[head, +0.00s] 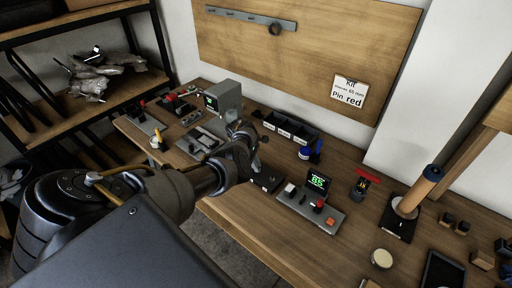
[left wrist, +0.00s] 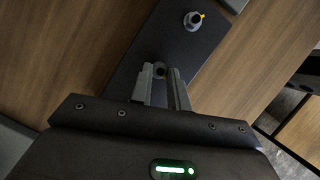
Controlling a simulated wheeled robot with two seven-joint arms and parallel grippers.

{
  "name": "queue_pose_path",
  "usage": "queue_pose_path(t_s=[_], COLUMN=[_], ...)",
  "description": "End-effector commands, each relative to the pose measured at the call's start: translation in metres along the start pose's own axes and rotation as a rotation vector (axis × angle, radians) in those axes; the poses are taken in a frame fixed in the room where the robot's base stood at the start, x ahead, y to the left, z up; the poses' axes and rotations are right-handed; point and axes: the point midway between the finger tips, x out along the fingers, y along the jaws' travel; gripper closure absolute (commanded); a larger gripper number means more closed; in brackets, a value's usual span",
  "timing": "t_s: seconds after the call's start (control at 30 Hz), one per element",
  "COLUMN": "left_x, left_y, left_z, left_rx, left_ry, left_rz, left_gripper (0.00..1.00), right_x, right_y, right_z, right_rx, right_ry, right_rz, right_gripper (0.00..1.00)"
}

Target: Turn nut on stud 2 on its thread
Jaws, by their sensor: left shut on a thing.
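A dark plate (left wrist: 150,38) lies on the wooden bench in the left wrist view, and a small part of it (head: 267,183) shows past my arm in the head view. In the head view my left gripper (head: 244,150) is over the bench middle. My right gripper is out of view.
A grey console with a green display (head: 318,183) and red knob stands right of the plate. Black bins (head: 290,130) stand behind it. A grey machine (head: 225,98) and small fixtures stand left. The bench front (head: 260,215) is bare.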

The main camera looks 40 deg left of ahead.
Motion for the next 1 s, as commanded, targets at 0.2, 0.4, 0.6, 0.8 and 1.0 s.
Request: queue_pose_path(t_s=[0.2, 0.4, 0.6, 0.8, 1.0], left_x=[0.002, 0.003, 0.004, 0.005, 0.006], left_y=[0.003, 0.005, 0.007, 0.008, 0.009], left_z=[-0.001, -0.001, 0.000, 0.001, 0.002], left_rx=[0.191, 0.367, 0.542, 0.717, 0.893], left_ry=[0.000, 0.002, 0.001, 0.002, 0.002], left_rz=[-0.078, -0.151, -0.224, -0.296, -0.370], left_gripper=[1.00, 1.00, 1.00, 1.00, 1.00], right_x=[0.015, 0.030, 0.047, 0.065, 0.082], right_y=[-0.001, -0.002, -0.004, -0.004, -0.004], right_z=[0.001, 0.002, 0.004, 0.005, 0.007], right_rx=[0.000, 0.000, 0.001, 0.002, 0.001], right_ry=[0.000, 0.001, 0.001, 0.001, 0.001], right_rz=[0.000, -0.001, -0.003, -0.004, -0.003], right_gripper=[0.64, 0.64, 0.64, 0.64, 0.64])
